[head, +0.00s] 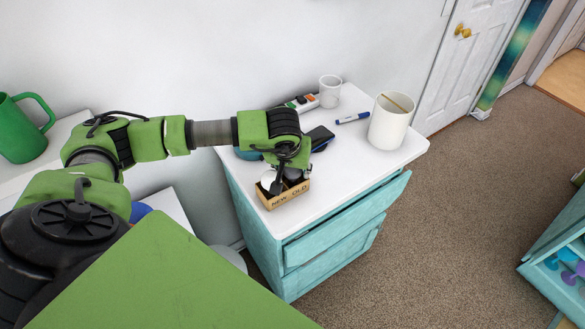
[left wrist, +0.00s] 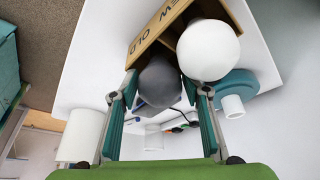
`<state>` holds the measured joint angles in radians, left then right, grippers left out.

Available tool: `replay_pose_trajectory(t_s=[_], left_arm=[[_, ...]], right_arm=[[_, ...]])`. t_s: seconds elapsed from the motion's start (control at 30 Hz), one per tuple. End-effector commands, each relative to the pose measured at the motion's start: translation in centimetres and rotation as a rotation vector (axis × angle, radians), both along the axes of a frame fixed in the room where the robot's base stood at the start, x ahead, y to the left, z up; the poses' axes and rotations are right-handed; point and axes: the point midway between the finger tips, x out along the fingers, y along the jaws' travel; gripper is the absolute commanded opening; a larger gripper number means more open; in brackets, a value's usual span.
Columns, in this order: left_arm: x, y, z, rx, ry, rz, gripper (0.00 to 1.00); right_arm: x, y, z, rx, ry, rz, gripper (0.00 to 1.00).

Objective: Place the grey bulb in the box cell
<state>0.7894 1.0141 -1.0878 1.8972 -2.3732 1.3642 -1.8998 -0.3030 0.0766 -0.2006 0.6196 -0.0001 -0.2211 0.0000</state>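The grey bulb (left wrist: 160,84) is between the fingertips of my left gripper (left wrist: 160,88) in the left wrist view, and both fingers appear to touch its sides. It is at the OLD side of the small cardboard box (head: 289,197); how deep it sits in that cell cannot be told. A white bulb (left wrist: 208,50) is beside it on the NEW side. The box also shows in the left wrist view (left wrist: 143,43). In the head view my left gripper (head: 284,180) points down over the box and mostly hides the grey bulb. My right gripper is not in view.
The box stands near the front edge of a white-topped teal dresser (head: 345,190) with a drawer partly open.

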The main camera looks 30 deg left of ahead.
Motion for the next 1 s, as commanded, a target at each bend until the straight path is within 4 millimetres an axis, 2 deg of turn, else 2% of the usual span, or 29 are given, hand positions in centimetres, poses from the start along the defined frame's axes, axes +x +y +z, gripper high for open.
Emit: replay_pose_trajectory(t_s=[0.4,0.47,0.57,0.8,1.0], left_arm=[[0.0,0.0,0.5,0.000,0.001,0.000,0.53],[-0.2,-0.2,0.8,-0.001,-0.003,-0.002,0.53],[-0.7,-0.3,2.3,0.000,-0.006,-0.002,0.53],[-2.6,-1.2,7.2,0.000,-0.008,-0.003,0.53],[-3.7,-1.6,10.2,-0.001,-0.005,0.000,0.53]], right_arm=[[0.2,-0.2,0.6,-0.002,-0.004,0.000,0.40],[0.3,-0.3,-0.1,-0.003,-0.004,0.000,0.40],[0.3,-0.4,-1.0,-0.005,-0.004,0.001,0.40],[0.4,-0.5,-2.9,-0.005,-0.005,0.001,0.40],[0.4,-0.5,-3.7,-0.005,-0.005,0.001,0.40]])
